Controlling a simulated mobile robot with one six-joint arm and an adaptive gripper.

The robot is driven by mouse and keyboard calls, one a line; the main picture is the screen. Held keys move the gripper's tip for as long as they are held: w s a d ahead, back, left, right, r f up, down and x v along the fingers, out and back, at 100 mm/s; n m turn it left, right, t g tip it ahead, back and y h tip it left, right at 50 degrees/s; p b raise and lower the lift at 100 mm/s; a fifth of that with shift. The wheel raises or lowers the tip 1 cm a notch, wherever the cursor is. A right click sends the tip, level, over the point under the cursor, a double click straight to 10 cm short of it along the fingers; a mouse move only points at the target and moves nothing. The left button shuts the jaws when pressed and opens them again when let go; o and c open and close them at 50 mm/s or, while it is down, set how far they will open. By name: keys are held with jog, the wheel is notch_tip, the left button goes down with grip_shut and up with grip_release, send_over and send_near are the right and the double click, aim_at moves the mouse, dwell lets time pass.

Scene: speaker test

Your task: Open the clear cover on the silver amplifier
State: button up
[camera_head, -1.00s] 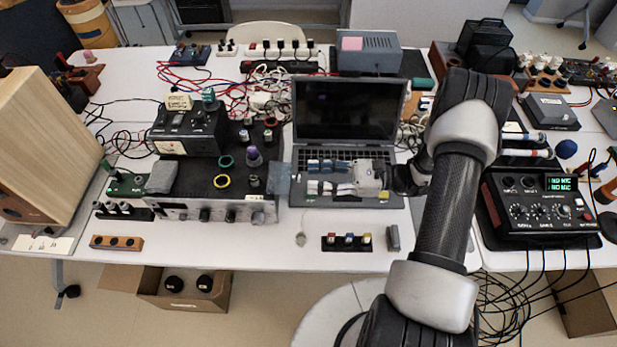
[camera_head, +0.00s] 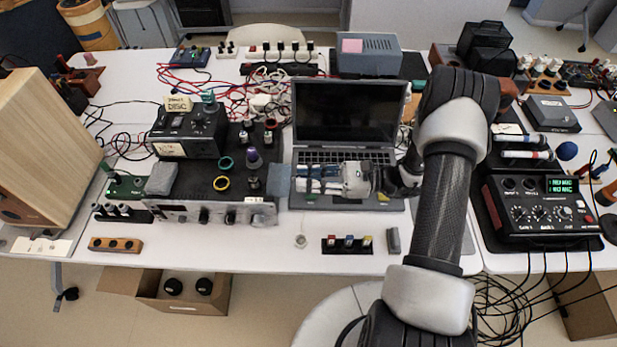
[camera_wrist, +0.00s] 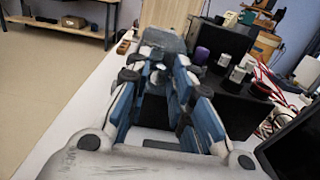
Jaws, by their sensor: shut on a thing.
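The silver amplifier (camera_head: 180,212) stands near the front edge of the table, left of centre, with knobs along its front panel. The clear cover (camera_head: 280,178) is a small greyish see-through piece at the amplifier's right end. My gripper (camera_head: 298,181) reaches in from the right, over the laptop keyboard, with its fingertips at the cover. In the wrist view a grey translucent piece, apparently the cover (camera_wrist: 165,38), lies at the tips of the blue fingers. The gripper is shut on it. The exact contact is too small to make out.
An open laptop (camera_head: 345,110) stands behind and below my gripper. A black box with dials (camera_head: 190,130) and loose knobs stand behind the amplifier. A small connector block (camera_head: 347,244) lies in front of the laptop. A mixer (camera_head: 540,205) is on the right.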

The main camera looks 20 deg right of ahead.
aim_at(285, 173)
grip_shut()
jog(key=r+h+p, duration=0.1)
jog(key=p, duration=0.1)
jog(key=a+r+h+p, duration=0.1)
jog(key=p, duration=0.1)
jog(key=r+g+h+p, duration=0.1)
jog(key=p, duration=0.2)
jog(key=shift+w+a+r, duration=0.3)
jog(key=shift+a, duration=0.05)
jog(key=shift+w+a+h+p, duration=0.1)
jog(key=shift+a+h+p, duration=0.15)
jog(key=shift+h+p, duration=0.3)
jog(key=o, duration=0.7)
grip_release()
